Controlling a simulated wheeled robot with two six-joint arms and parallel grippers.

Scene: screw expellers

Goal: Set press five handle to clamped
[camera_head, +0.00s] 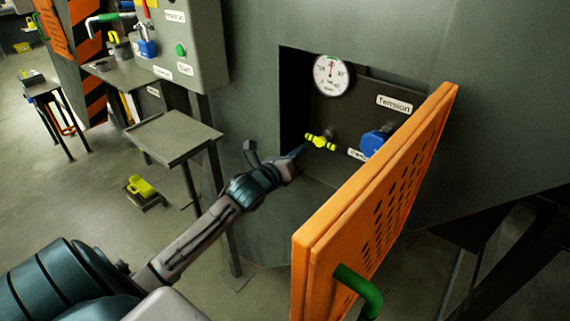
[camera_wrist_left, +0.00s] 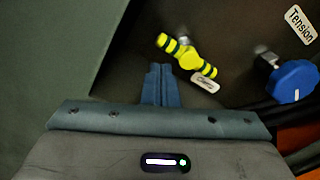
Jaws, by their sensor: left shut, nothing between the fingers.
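A yellow handle with dark bands (camera_head: 320,142) sits on the back wall of a recessed compartment. In the left wrist view the handle (camera_wrist_left: 187,56) lies tilted, its upper end to the left and its lower end to the right. A small white label (camera_wrist_left: 205,82) is beside it; its text is too small to read surely. My left gripper (camera_head: 301,150) reaches into the compartment just left of and below the handle. In the wrist view its fingers (camera_wrist_left: 161,84) are shut and empty, close to the handle; I cannot tell whether they touch it. My right gripper is not visible.
An orange perforated door (camera_head: 375,195) with a green handle (camera_head: 358,290) stands open on the right. A blue knob (camera_head: 374,142), a "Tension" label (camera_head: 394,104) and a round gauge (camera_head: 332,75) are in the compartment. A grey side table (camera_head: 172,137) stands left of my arm.

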